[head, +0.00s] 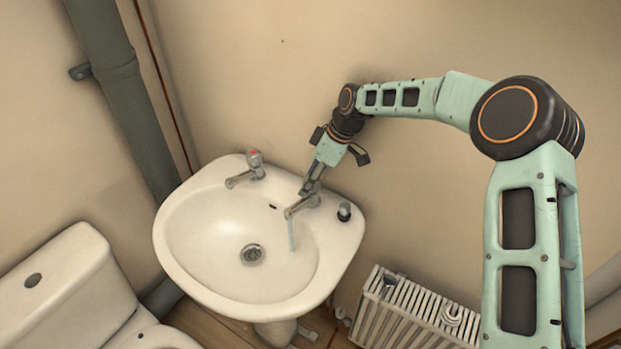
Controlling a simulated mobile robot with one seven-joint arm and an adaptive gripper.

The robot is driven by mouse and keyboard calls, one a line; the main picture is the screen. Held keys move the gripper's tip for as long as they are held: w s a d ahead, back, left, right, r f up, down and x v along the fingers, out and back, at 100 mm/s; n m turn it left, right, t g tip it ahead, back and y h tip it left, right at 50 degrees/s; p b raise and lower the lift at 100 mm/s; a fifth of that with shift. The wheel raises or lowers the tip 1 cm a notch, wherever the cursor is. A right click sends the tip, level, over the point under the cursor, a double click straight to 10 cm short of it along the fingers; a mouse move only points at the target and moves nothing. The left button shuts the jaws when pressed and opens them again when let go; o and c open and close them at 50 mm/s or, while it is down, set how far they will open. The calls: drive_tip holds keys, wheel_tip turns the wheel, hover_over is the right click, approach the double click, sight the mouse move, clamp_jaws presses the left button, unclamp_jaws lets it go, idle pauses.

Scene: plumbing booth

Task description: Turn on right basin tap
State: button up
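The right basin tap (300,205) stands on the back right rim of the white basin (185,205), its spout pointing left over the bowl. A thin pale streak, which looks like running water (291,236), drops from the spout into the bowl. My gripper (309,189) points down at the top of this tap, with its fingertips at the handle and apparently touching it. The handle is mostly hidden by the fingers. The fingers look close together, but whether they grip the handle is too small to tell.
The left tap (248,170), with a red mark on top, stands on the back left rim. A small dark-topped object (344,211) sits on the right rim. A toilet (62,290) is at left, a radiator (405,315) below right, and a grey pipe (128,95) on the wall.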

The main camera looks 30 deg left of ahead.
wheel_tip(320, 180, up, 10)
drive_tip(key=shift+r, duration=0.1)
idle(0.4)
idle(0.4)
